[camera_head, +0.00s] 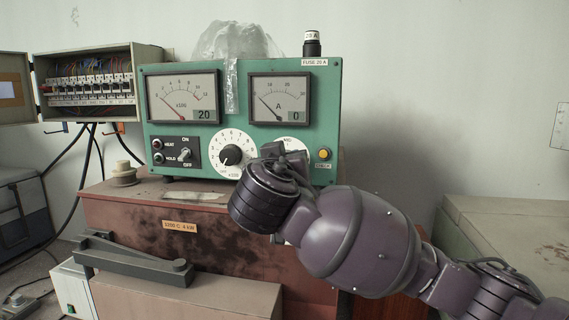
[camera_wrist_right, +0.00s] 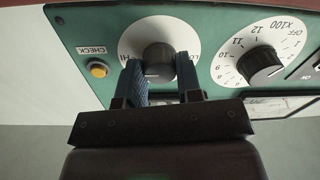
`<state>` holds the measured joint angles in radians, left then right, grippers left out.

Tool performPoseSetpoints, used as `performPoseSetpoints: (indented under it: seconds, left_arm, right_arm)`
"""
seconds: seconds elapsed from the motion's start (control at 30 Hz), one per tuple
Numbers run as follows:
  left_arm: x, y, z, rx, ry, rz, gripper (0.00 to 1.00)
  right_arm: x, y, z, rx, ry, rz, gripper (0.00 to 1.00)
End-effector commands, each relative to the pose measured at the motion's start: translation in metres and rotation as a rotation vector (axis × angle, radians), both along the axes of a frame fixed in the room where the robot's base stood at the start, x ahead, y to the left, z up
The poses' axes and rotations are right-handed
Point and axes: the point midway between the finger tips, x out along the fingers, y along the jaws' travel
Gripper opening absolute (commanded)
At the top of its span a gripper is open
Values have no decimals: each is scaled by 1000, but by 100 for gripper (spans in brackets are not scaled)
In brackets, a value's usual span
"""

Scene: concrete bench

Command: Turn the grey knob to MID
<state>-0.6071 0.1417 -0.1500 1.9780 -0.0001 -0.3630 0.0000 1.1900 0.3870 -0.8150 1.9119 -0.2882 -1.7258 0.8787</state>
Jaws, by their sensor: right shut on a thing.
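The grey knob (camera_wrist_right: 159,60) sits on a round white dial plate (camera_wrist_right: 128,38) on the green panel. In the upside-down right wrist view, HI shows left of the knob and LO right of it. My right gripper (camera_wrist_right: 162,72) has its two fingers on either side of the knob and is shut on it. A faint pale mark shows on the knob, but I cannot tell its setting surely. In the head view, my right gripper (camera_head: 284,158) hides the knob and most of its plate (camera_head: 293,144). My left gripper is not in view.
Next to it is a black knob (camera_head: 231,155) on a larger numbered dial. A yellow CHECK button (camera_head: 324,154) lies on the other side. Two meters (camera_head: 279,98) sit above, reading 20 and 0. A toggle switch (camera_head: 184,154) and an open fuse box (camera_head: 98,80) are left.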

Motion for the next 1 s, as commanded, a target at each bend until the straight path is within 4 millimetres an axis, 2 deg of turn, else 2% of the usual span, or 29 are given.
performPoseSetpoints:
  seconds: [0.37, 1.0]
  left_arm:
    - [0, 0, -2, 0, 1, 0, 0]
    - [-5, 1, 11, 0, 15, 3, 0]
  right_arm:
    - [0, 1, -1, -188, 41, 1, 9]
    - [0, 1, 1, -781, 158, 2, 9]
